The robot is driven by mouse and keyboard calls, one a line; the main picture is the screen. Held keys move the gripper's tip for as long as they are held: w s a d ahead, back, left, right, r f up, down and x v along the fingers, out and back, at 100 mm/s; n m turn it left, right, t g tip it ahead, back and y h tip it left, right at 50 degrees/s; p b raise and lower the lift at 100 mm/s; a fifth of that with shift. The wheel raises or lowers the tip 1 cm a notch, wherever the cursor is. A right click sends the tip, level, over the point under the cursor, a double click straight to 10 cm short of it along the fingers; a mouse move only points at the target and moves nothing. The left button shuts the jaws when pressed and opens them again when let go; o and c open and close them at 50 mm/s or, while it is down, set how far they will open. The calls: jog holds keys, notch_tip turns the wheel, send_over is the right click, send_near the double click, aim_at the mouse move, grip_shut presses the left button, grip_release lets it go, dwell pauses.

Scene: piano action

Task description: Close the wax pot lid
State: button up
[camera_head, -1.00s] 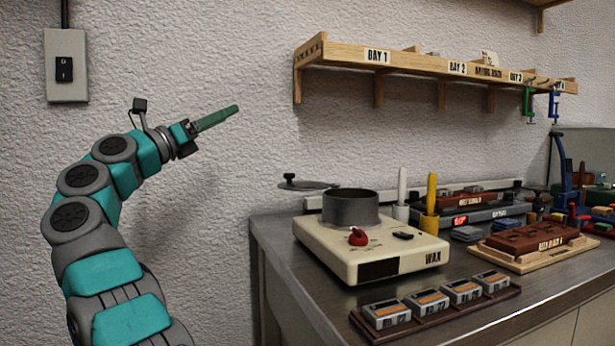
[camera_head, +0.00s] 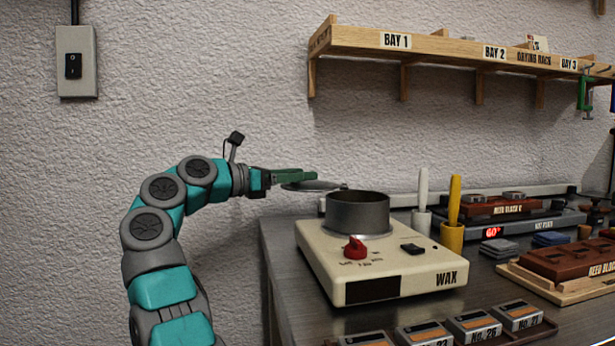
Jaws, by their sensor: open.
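The wax pot (camera_head: 357,214) is a grey metal cylinder on a cream heater base (camera_head: 378,268) marked WAX, with a red knob (camera_head: 355,249). Its top is open. The round grey lid (camera_head: 318,185) is swung out to the left of the pot, level with its rim. My gripper (camera_head: 312,176) is open, its green fingers pointing right at the lid's left part and overlapping it in view. I cannot tell whether they touch the lid.
A wooden drying rack (camera_head: 450,50) hangs on the wall above. White (camera_head: 422,190) and yellow (camera_head: 454,200) sticks stand in cups right of the heater. Labelled blocks (camera_head: 474,323) line the bench front. The wall (camera_head: 120,150) lies close behind my arm.

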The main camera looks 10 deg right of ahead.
jog(key=shift+x, duration=1.2)
grip_shut()
dwell(0.5)
